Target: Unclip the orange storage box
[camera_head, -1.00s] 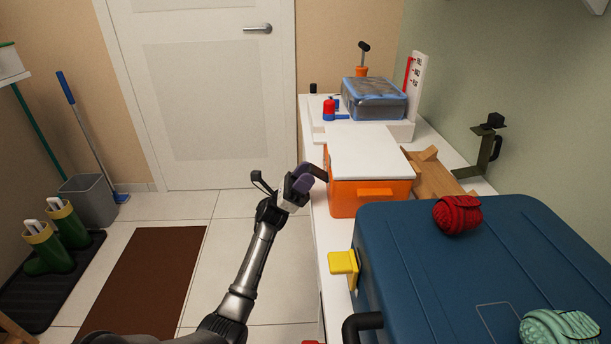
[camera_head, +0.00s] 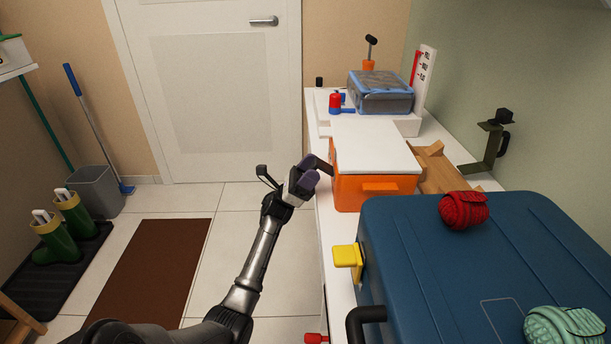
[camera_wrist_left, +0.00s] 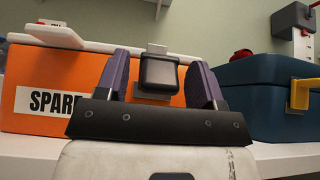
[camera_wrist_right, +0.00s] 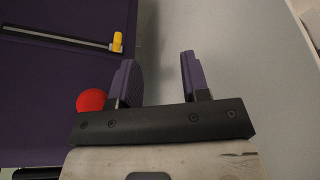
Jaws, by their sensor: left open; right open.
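The orange storage box (camera_head: 372,188) with a white lid (camera_head: 375,147) stands on the white surface in the head view. In the left wrist view the box (camera_wrist_left: 35,75) shows a partly covered label reading "SPAR", and a dark clip (camera_wrist_left: 158,72) on its front below the lid edge. My left gripper (camera_head: 310,170) is at the box's left side. In the left wrist view my left gripper (camera_wrist_left: 157,80) is open, one purple finger on each side of the clip; contact cannot be told. My right gripper (camera_wrist_right: 157,78) is open and empty in the right wrist view.
A blue case (camera_head: 500,250) with a yellow latch (camera_head: 347,256) stands in front of the box. A red woven item (camera_head: 463,210) lies on it. A red ball (camera_wrist_right: 91,101) is beside my right gripper.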

